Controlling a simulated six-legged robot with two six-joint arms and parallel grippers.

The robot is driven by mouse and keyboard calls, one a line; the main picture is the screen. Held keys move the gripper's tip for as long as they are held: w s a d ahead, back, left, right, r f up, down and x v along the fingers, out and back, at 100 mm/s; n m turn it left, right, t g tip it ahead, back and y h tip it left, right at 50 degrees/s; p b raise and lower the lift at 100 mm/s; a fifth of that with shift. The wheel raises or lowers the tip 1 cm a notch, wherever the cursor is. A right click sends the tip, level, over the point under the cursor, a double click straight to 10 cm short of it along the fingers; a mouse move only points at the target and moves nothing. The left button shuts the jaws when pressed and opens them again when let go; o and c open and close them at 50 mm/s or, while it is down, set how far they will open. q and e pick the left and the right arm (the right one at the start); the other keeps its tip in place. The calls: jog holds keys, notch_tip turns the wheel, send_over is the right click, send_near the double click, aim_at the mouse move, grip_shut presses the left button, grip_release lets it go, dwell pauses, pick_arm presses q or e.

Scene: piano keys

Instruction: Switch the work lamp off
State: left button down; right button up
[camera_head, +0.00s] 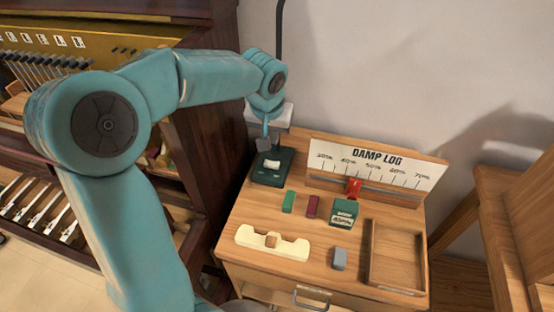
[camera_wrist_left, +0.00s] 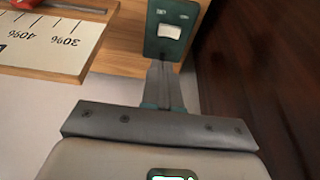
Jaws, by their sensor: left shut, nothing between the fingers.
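The work lamp's dark green base (camera_head: 268,178) stands at the back left of the wooden cabinet top, with a white rocker switch (camera_head: 271,164) on it. A thin dark stem (camera_head: 280,25) rises behind my arm; the lamp's head is out of view. My left gripper (camera_head: 264,146) is shut and empty, pointing down just above the back of the base. In the left wrist view the shut fingers (camera_wrist_left: 162,68) lie in line with the green base (camera_wrist_left: 153,47) and its white rocker (camera_wrist_left: 170,32). I cannot tell whether they touch. My right gripper is not in view.
A damp log board (camera_head: 375,166) with a red slider (camera_head: 353,187) stands to the right. Small green (camera_head: 289,201) and maroon blocks (camera_head: 312,206), a green box (camera_head: 343,213), a cream holder (camera_head: 272,242), a grey block (camera_head: 339,259) and a wooden tray (camera_head: 372,255) occupy the top.

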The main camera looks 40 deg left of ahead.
pick_arm(q)
send_near(278, 166)
jog(key=x, duration=0.5)
jog(key=shift+w+a+f, duration=0.15)
jog(key=shift+w+a, duration=0.05)
jog(key=shift+f, duration=0.55)
